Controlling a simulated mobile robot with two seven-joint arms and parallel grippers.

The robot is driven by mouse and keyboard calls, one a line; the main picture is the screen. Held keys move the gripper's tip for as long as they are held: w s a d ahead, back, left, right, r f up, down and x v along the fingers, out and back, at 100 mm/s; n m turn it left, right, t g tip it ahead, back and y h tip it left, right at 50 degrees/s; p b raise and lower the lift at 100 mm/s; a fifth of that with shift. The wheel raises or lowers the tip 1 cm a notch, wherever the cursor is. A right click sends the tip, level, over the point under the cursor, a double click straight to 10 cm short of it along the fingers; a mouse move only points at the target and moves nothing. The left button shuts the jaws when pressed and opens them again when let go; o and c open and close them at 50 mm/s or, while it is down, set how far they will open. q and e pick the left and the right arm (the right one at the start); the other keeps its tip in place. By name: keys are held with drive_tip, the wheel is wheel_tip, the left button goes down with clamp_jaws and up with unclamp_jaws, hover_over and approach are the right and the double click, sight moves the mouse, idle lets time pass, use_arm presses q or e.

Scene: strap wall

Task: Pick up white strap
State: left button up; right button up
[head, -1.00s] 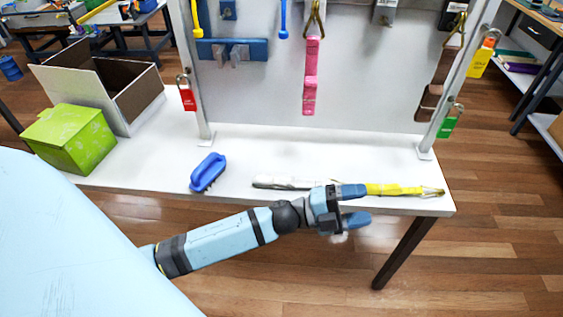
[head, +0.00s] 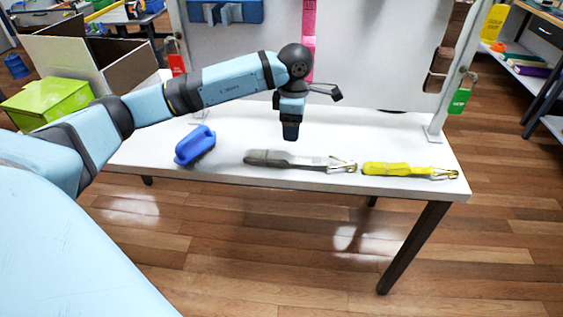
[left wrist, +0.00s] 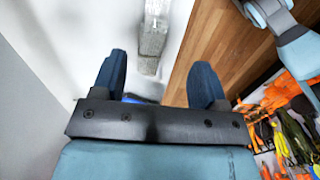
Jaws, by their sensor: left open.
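In the left wrist view the pale strap (left wrist: 152,38) lies beyond and between the fingertips. My left gripper (head: 290,134) points down over the table, just above and behind the strap in the head view. It is open and empty, its two blue fingers spread in the left wrist view (left wrist: 160,62). I cannot tell its exact height above the table. My right gripper is not in view.
A yellow strap (head: 405,169) with a hook lies right of the white one. A panel (head: 380,60) with a hanging pink strap (head: 309,40) stands behind. A green box (head: 45,103) is at far left.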

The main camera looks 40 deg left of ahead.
use_arm(q)
hover_over(291, 158)
drive_tip(key=f, duration=0.6)
drive_tip(key=shift+s+d+f, duration=0.3)
drive_tip(key=shift+d+f, duration=0.05)
drive_tip(key=shift+w+a+f+b, duration=0.15)
drive_tip(key=shift+f+b, duration=0.1)
drive_tip(key=shift+f, duration=1.1)
drive_tip(key=shift+w+a+f+b, duration=0.15)
drive_tip(key=shift+f+b, duration=0.1)
drive_tip(key=shift+f, duration=1.1)
drive_tip(key=c, duration=1.1)
drive_tip(key=shift+r, duration=0.1)
